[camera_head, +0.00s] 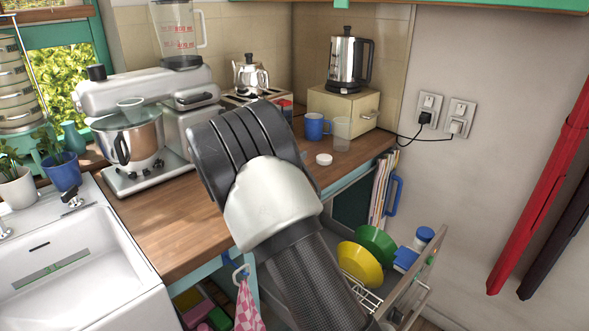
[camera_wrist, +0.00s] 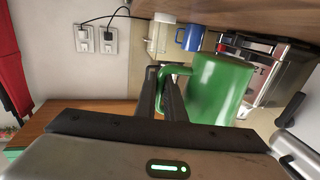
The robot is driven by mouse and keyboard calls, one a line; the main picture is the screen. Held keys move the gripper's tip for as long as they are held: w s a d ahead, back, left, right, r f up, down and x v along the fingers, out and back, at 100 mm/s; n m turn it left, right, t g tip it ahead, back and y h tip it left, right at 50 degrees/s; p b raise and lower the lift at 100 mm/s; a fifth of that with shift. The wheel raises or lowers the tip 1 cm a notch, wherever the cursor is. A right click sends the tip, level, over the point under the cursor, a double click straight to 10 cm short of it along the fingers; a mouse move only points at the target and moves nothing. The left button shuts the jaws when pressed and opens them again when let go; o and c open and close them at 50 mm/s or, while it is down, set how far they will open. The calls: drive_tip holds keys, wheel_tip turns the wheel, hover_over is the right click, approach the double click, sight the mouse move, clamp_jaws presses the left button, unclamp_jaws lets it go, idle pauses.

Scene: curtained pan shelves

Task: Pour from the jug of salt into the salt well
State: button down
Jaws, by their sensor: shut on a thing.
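A green jug (camera_wrist: 220,88) is close in front of my gripper (camera_wrist: 165,92) in the wrist view. The dark fingers are shut on its handle at the left side of the jug. The wrist picture looks upside down, so I cannot tell the jug's exact tilt, and its contents do not show. In the head view my own wrist and forearm hide the jug and the fingertips. No salt well is plainly recognisable; a small white round dish or lid (camera_head: 324,159) sits near the counter's front edge, and I cannot tell whether it is the well.
The wooden counter (camera_head: 170,225) carries a stand mixer (camera_head: 150,90), a blue mug (camera_head: 314,126), a clear glass (camera_head: 342,134) and a kettle (camera_head: 346,62) on a cream box (camera_head: 340,105). An open drawer with green (camera_head: 376,244) and yellow dishes is below right. A sink (camera_head: 70,265) is left.

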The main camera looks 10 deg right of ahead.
wheel_tip(320, 180, up, 7)
drive_tip(key=shift+r+p, duration=0.2)
drive_tip(key=shift+p, duration=1)
wheel_tip(320, 180, up, 4)
drive_tip(key=p, duration=0.3)
drive_tip(key=shift+f, duration=0.2)
wheel_tip(320, 180, down, 9)
drive_tip(key=b, duration=1)
drive_tip(key=shift+r+p, duration=0.1)
drive_tip(key=shift+p, duration=0.35)
drive_tip(key=shift+f+b, duration=1.5)
drive_tip(key=shift+f, duration=1.1)
drive_tip(key=shift+f, duration=0.15)
drive_tip(key=shift+f+b, duration=0.35)
drive_tip(key=shift+f, duration=0.3)
drive_tip(key=shift+f, duration=0.25)
